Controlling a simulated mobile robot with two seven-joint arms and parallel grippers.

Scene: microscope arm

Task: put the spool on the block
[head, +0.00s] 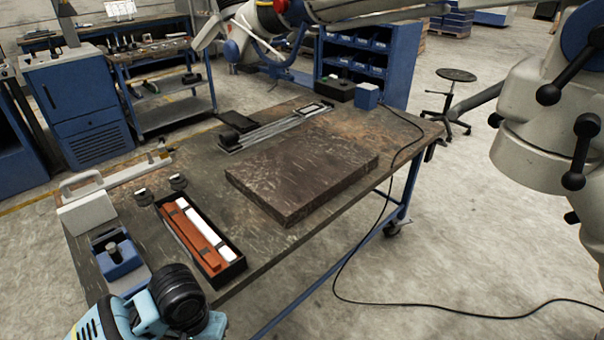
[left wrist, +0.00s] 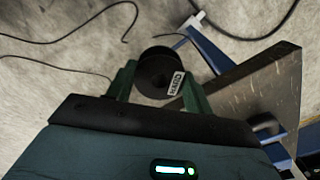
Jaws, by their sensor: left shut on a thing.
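The black spool (head: 180,293) is in my left gripper (head: 165,305) at the bottom left of the head view, beyond the table's near left edge. In the left wrist view the spool (left wrist: 160,72), with a white label, sits between the two green fingers of my left gripper (left wrist: 158,88), which is shut on it. The block, a wide dark brown slab (head: 300,165), lies flat on the middle of the table with a bare top. My right gripper is out of view.
A small blue cube (head: 367,97) stands at the far corner. A white machine (head: 545,120) with black knobs stands at right.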

